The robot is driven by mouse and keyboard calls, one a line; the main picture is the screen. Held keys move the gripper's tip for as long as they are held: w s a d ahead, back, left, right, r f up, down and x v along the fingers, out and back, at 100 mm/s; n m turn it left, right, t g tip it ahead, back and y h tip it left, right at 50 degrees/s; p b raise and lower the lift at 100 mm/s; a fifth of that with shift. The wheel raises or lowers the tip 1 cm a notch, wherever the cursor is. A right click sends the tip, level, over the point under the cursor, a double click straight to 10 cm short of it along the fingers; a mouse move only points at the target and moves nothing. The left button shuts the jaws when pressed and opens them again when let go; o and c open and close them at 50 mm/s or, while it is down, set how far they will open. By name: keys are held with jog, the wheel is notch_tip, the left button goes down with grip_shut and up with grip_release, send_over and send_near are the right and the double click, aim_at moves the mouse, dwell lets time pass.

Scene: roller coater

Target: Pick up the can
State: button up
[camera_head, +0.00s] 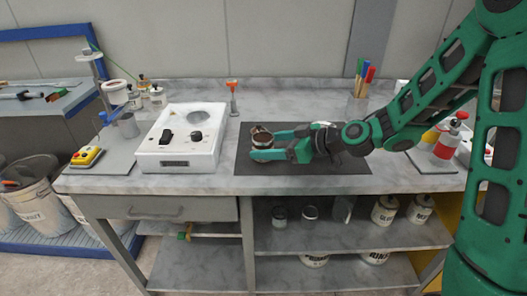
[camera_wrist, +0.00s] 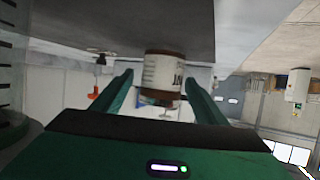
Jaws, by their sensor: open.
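The can (camera_head: 260,138) is small, with a pale label and brown bands. It stands on the dark mat (camera_head: 310,166) on the grey bench. In the wrist view the can (camera_wrist: 164,74) shows upside down between and just beyond the fingers. My green gripper (camera_head: 276,143) lies low over the mat and reaches in from the right, with one finger on each side of the can. In the wrist view the gripper (camera_wrist: 160,92) is open, with a visible gap on both sides of the can. The can's lower front is partly hidden by the near finger in the head view.
A white device with knobs (camera_head: 181,138) stands left of the mat. An orange-topped tool (camera_head: 233,98) stands behind it. Colored-handled tools (camera_head: 364,80) stand at the back. The mat's left front is bare.

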aim_at(255, 135)
jog(key=shift+x, duration=2.65)
jog(key=shift+s, duration=0.1)
jog(key=shift+c, duration=0.4)
jog(key=c, duration=1.2)
jog(key=shift+o, duration=0.2)
jog(key=shift+r, duration=0.15)
notch_tip(255, 135, up, 4)
jog(key=s+a+r, duration=0.6)
jog(key=s+a, duration=0.2)
jog(key=shift+a+r, duration=0.3)
jog(key=shift+r, duration=0.05)
